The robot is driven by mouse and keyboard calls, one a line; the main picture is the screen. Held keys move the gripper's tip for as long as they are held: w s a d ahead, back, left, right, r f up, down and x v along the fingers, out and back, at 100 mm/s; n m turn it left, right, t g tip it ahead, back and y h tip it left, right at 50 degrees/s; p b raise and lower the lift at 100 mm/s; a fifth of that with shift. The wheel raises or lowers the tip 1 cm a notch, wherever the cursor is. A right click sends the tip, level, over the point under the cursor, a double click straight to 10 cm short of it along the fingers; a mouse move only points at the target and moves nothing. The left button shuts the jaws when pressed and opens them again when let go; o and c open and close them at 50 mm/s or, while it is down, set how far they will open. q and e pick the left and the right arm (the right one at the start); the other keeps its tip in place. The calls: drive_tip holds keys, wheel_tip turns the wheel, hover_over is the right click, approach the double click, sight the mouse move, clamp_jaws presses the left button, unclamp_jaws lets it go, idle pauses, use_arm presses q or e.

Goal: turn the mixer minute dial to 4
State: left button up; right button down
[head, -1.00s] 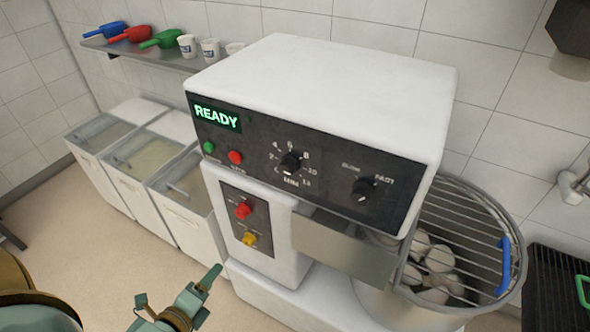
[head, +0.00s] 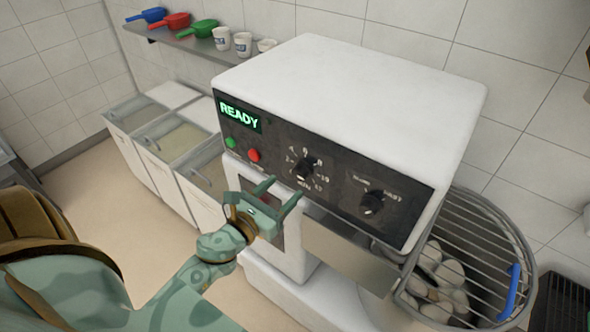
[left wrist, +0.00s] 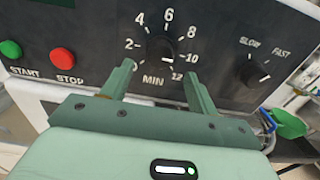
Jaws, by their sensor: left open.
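The mixer's black minute dial (head: 305,168) sits in the middle of the dark control panel. It also shows in the left wrist view (left wrist: 160,47), ringed by white numbers from 0 to 12 above the word MIN. A white mark shows near the dial's lower edge; I cannot tell for sure which number the dial points to. My left gripper (head: 283,190) is open and empty, just in front of and below the dial. In the left wrist view its two fingers (left wrist: 158,70) point at the panel, one on each side below the dial, apparently not gripping it. My right gripper is not in view.
A SLOW/FAST knob (head: 372,202) is right of the dial. A green start button (head: 230,142) and red stop button (head: 254,155) are left, under a READY display (head: 240,115). The mixer bowl (head: 528,280) with a wire guard stands at right.

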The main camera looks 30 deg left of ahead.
sight(297, 176)
use_arm(q)
drive_tip(key=w, duration=0.5)
drive_tip(key=shift+w+d+p, duration=0.25)
drive_tip(key=shift+w+p, duration=0.15)
drive_tip(key=c, duration=1)
